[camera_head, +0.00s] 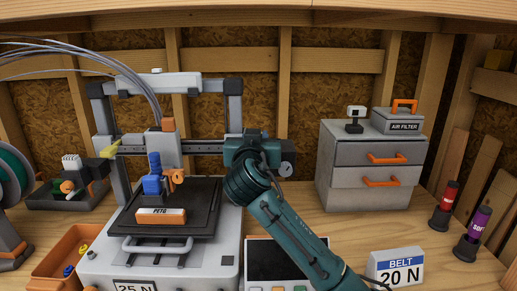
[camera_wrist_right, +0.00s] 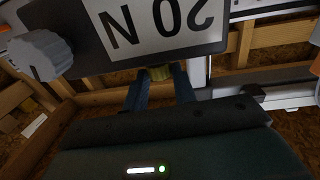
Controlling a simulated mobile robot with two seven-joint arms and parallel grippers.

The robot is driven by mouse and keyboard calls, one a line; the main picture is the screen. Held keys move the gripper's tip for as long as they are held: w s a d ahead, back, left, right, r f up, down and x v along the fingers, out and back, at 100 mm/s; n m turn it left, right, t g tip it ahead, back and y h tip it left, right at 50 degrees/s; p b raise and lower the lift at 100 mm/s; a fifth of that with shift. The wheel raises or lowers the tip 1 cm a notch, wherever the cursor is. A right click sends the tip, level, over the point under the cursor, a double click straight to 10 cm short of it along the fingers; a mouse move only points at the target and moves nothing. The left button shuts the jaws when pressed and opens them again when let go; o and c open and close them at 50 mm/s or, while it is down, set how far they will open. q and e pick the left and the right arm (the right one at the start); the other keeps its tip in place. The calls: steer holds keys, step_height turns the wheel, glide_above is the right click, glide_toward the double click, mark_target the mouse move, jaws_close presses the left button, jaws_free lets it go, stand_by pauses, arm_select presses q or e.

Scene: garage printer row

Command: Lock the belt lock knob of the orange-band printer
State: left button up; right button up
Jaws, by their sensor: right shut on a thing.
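The printer (camera_head: 228,262) stands left of centre in the head view, with a grey frame, an orange block on its print head (camera_head: 163,148) and a "25 N" label on its base. My right arm reaches up to the right end of its crossbar. The right gripper hides that end in the head view. A grey ribbed knob (camera_wrist_right: 40,56) stands left of the label. Whether the held piece is turned to locked cannot be told.
A "BELT 20 N" card (camera_head: 396,268) stands at the front right. A grey drawer cabinet (camera_head: 365,201) stands behind it. Red (camera_head: 446,205) and purple (camera_head: 474,233) tubes stand at the right. An orange bin (camera_head: 62,262) sits front left. The table before the cabinet is mostly clear.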

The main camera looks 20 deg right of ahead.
steer(key=m+h+b, duration=0.1)
steer(key=m+g+h, duration=0.1)
steer(key=g+h+b, duration=0.1)
steer(key=h, duration=0.1)
steer(key=shift+w+a+f+m+b, duration=0.15)
steer(key=shift+a+f+m+b, duration=0.15)
steer(key=shift+a+m, duration=0.1)
steer(key=m+g+h+b, duration=0.2)
steer(key=g+h, duration=0.1)
steer(key=shift+w+a+r+m, duration=0.15)
steer(key=shift+w+a+m, duration=0.05)
steer(key=shift+m, duration=0.2)
steer(key=m+g, duration=0.1)
steer(key=g+h, duration=0.1)
steer(key=m+g+h, duration=0.1)
steer(key=shift+w+a+r+m, duration=0.1)
steer(key=shift+w+r+m, duration=0.1)
steer(key=shift+r+m, duration=0.1)
steer(key=shift+w+m+g+h, duration=0.15)
steer(key=shift+m+g+h, duration=0.55)
steer(key=shift+g, duration=0.5)
steer(key=shift+w+m+g, duration=0.1)
steer(key=shift+m+g, duration=0.3)
steer(key=shift+g, duration=0.2)
steer(key=o, duration=1)
steer(key=shift+f, duration=0.1)
step_height(320, 180, up, 10)
steer(key=p, duration=0.1)
